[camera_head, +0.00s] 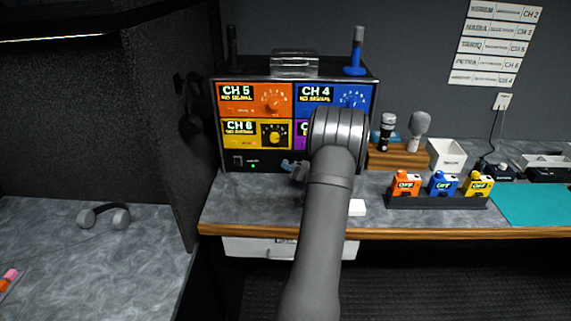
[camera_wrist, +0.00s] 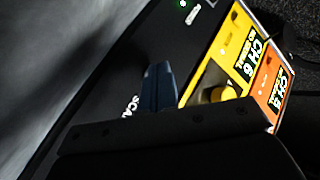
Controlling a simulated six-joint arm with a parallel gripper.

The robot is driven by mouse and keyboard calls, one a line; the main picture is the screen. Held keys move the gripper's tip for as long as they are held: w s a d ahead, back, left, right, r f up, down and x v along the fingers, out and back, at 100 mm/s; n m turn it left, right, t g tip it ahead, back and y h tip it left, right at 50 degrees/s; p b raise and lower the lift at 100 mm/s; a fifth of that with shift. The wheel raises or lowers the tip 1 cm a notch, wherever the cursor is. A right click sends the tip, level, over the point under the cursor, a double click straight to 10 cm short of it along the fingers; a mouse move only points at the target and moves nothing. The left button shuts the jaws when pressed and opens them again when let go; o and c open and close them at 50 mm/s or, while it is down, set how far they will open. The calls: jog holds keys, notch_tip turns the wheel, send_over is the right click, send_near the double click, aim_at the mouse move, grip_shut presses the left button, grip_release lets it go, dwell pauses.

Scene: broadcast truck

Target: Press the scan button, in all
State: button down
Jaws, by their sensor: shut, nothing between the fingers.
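The receiver rack (camera_head: 230,165) stands on the counter with a black lower panel. In the wrist view the lower panel (camera_wrist: 110,75) carries a white label, partly covered, that reads "SCA". The scan button itself does not show; my fingers and gripper body cover the area by the label. My gripper (camera_head: 287,164) is at the lower front of the rack, its blue fingers (camera_wrist: 159,85) shut and empty. I cannot tell whether the fingertips touch the panel.
The rack has an orange CH 5 module (camera_head: 245,98), a blue CH 4 module (camera_head: 335,92) and a yellow CH 6 module (camera_head: 240,140); my arm hides part of a purple one. Right are microphones on a wooden stand (camera_head: 400,158) and a dark tray (camera_head: 435,201) of coloured packs.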

jog(key=shift+w, duration=0.3)
jog(key=shift+s, duration=0.1)
dwell(0.4)
jog(key=shift+s, duration=0.75)
jog(key=shift+s, duration=2.5)
jog(key=shift+w, duration=0.15)
jog(key=shift+s, duration=2.05)
